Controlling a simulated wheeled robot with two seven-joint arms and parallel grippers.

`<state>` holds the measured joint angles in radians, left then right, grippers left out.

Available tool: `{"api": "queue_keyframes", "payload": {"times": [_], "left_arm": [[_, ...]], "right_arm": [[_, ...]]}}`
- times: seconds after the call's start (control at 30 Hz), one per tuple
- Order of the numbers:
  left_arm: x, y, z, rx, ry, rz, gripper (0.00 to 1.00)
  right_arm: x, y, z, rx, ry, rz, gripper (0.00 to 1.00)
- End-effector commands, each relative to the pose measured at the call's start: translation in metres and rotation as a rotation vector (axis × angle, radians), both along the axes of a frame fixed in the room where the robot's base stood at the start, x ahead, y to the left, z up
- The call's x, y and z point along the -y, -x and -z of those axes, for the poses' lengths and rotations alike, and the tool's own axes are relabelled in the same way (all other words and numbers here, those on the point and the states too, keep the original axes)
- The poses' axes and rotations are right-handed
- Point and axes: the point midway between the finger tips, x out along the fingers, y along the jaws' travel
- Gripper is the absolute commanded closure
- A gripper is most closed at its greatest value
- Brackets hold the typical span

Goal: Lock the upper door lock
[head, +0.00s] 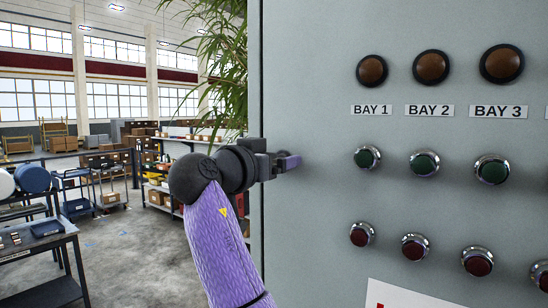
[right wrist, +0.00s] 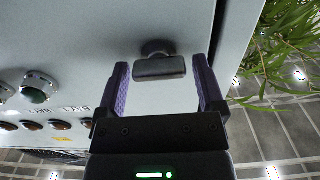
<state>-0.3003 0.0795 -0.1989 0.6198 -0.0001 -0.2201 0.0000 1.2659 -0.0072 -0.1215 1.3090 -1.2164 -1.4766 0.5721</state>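The door lock (right wrist: 160,68) shows in the right wrist view as a dark grey bar handle on a round stem, on the pale grey cabinet door near its edge. My right gripper (right wrist: 160,84) is open, with one purple finger on each side of the handle. Narrow gaps show between fingers and handle, and the handle lies across the space between the fingertips. In the head view my right gripper (head: 289,162) is at the door's left edge and hides the lock. I cannot tell from these frames whether the lock is turned. My left gripper is not in view.
The cabinet door (head: 320,220) carries brown lamps (head: 431,67), green buttons (head: 424,163) and red buttons (head: 415,247) right of my gripper. A leafy plant (head: 226,60) stands just past the door edge. A workbench (head: 40,245) and shelves are at the left, with open floor between.

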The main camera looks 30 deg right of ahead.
Motion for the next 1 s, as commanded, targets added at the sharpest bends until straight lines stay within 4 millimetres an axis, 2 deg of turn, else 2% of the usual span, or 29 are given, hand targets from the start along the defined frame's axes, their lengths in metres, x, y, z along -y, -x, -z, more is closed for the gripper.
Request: {"api": "queue_keyframes", "payload": {"times": [0.03,0.3,0.33,0.37,0.67,1.0], "left_arm": [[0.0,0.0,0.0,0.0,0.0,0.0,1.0],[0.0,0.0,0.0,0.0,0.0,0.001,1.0],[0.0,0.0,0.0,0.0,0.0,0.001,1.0],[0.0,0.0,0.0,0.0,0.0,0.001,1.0],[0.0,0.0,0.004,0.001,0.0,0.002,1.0],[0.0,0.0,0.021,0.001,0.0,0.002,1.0]], "right_arm": [[0.0,0.0,0.0,0.0,0.0,0.0,0.25],[0.0,0.0,0.0,0.0,0.0,0.0,0.83],[0.0,0.0,0.0,0.0,0.0,0.0,0.89],[0.0,0.0,0.0,-0.001,0.0,0.0,0.91],[-0.001,0.0,0.001,0.047,-0.018,-0.001,0.91],[0.0,0.001,0.002,0.282,-0.117,-0.001,0.91]]}}
